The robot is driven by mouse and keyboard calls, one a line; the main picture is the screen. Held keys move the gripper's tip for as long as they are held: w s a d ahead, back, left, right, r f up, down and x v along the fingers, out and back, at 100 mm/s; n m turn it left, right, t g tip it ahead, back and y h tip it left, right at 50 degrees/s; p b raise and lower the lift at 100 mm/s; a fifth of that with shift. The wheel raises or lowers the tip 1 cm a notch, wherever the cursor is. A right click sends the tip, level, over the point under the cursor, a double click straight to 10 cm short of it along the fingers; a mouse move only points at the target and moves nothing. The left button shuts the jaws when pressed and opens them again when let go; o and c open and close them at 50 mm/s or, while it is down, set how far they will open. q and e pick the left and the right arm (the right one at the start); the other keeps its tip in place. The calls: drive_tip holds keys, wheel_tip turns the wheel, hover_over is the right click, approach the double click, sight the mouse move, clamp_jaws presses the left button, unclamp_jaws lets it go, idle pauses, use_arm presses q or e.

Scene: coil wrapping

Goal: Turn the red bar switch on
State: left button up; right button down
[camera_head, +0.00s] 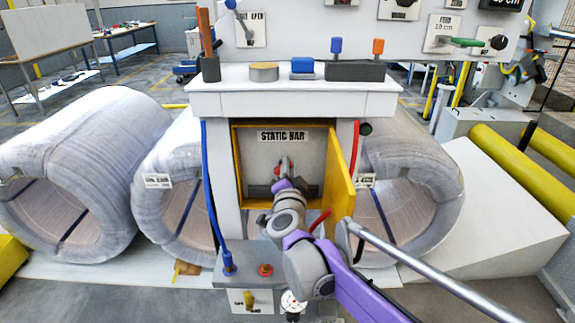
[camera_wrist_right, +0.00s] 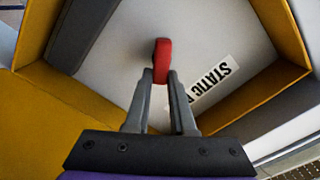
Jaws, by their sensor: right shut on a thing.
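The red bar switch (camera_wrist_right: 161,60) stands out from the white back panel of the open box, next to the "STATIC BAR" label (camera_wrist_right: 212,84). In the wrist view my right gripper (camera_wrist_right: 160,80) has its two grey fingers on either side of the red handle, shut on it. In the head view the right gripper (camera_head: 283,172) reaches into the box, and a bit of the red switch (camera_head: 283,160) shows at its tip. The box's yellow door (camera_head: 340,185) stands open on the right. My left gripper is not in view.
Yellow walls frame the box closely around my right gripper. A control panel (camera_head: 375,30) stands above a shelf (camera_head: 290,104). Large wrapped coils (camera_head: 90,130) stand to both sides. A blue cable (camera_head: 211,190) hangs left of the box, above a grey box with knobs (camera_head: 250,275).

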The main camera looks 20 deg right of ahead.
drive_tip(key=shift+d+f+m+p, duration=0.1)
drive_tip(key=shift+f+m+p, duration=0.1)
drive_tip(key=shift+m, duration=1)
drive_tip(key=shift+d+f+m+p, duration=0.1)
drive_tip(key=shift+f+m+p, duration=0.15)
drive_tip(key=shift+m, duration=0.95)
drive_tip(key=shift+f+m+p, duration=0.15)
drive_tip(key=shift+m+p, duration=0.05)
drive_tip(key=shift+m, duration=1)
drive_tip(key=c, duration=0.8)
unclamp_jaws()
drive_tip(key=shift+s, duration=0.1)
drive_tip(key=shift+o, duration=0.2)
drive_tip(key=v, duration=1)
drive_tip(key=shift+s, duration=0.4)
